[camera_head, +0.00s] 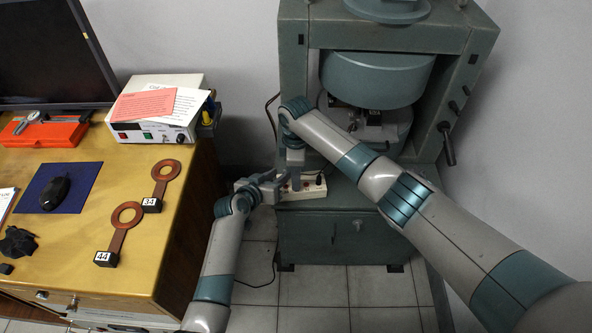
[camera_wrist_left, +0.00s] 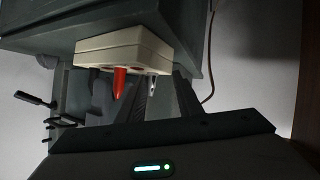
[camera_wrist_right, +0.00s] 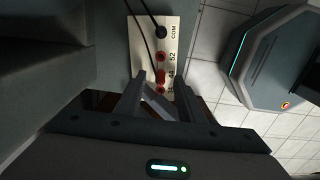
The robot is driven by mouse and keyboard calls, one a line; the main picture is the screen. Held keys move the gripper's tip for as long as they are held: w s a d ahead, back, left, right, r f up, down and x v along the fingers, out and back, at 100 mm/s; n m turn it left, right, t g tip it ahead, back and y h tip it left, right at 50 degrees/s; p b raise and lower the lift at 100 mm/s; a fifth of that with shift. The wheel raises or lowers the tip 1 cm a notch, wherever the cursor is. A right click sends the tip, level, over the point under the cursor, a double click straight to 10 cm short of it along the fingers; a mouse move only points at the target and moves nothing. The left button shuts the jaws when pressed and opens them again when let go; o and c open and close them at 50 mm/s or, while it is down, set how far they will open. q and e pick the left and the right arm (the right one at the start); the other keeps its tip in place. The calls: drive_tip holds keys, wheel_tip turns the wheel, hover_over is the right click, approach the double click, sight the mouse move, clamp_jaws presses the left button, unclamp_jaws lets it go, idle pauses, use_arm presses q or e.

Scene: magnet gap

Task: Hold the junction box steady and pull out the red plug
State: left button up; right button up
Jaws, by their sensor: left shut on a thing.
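The cream junction box (camera_head: 311,190) sits on the ledge of the grey-green machine. In the right wrist view the box (camera_wrist_right: 178,42) carries a black plug (camera_wrist_right: 162,32) at its COM end and a red plug (camera_wrist_right: 161,76) near 44, seated in its socket. The red plug also shows in the left wrist view (camera_wrist_left: 119,83). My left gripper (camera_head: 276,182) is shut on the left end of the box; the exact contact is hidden. My right gripper (camera_wrist_right: 163,82) reaches down over the box, its fingers open and apart on either side of the red plug.
The machine (camera_head: 330,240) rises behind and around the box. A wooden desk (camera_head: 190,200) at the left holds a power supply (camera_head: 150,130), a mouse (camera_head: 55,193) and two ring-shaped paddles. Tiled floor lies open between desk and machine.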

use_arm(q)
drive_tip(key=shift+s+f, duration=0.25)
drive_tip(key=shift+f, duration=0.2)
use_arm(e)
clamp_jaws()
drive_tip(key=shift+r, duration=1.1)
idle(3.0)
drive_tip(key=shift+r, duration=2.55)
use_arm(q)
drive_tip(key=o, duration=1.4)
drive_tip(key=shift+c, duration=0.2)
drive_tip(key=shift+w, duration=0.1)
